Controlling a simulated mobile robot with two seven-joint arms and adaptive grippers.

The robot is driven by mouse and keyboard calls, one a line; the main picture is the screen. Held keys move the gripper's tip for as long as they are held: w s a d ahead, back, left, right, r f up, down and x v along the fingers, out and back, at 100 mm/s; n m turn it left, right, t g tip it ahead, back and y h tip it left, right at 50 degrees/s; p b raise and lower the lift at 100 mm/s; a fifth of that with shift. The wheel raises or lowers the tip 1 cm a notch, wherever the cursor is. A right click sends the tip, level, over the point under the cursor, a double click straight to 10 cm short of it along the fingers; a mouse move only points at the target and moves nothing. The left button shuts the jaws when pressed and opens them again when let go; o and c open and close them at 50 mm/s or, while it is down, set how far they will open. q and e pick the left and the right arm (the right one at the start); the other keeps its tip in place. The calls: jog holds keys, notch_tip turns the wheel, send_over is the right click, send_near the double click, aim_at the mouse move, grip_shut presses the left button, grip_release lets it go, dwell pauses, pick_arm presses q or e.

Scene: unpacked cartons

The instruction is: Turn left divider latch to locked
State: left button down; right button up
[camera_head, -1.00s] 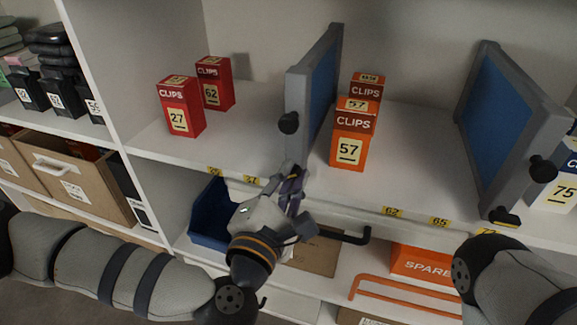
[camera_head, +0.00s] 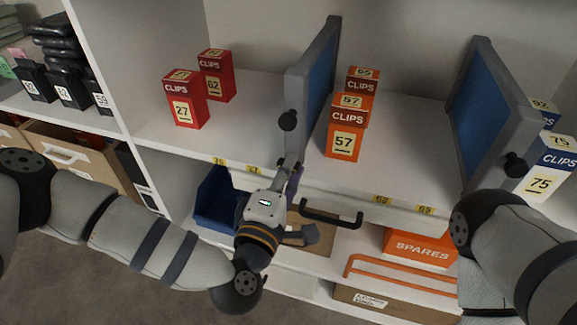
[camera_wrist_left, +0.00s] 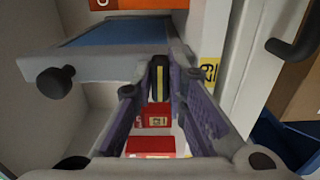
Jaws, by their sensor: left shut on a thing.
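The left divider (camera_head: 318,78) is a blue panel in a grey frame, standing on the white shelf between red and orange clip boxes. A black knob (camera_head: 288,120) sits on its front edge. Its latch (camera_wrist_left: 160,78), dark with a yellow stripe, shows in the left wrist view at the divider's base; the gripper hides it in the head view. My left gripper (camera_head: 291,172) is at the shelf's front edge below the knob. Its purple fingers (camera_wrist_left: 158,88) stand on either side of the latch, shut on it. My right gripper is out of view.
Red boxes (camera_head: 186,98) stand left of the divider, an orange box (camera_head: 345,128) close on its right. The right divider (camera_head: 488,110) stands further right. A black handle (camera_head: 332,216) juts out below the shelf. My right forearm covers the lower right.

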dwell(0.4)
pick_arm(q)
jog(key=c, duration=1.6)
grip_release()
jog(key=v, duration=1.2)
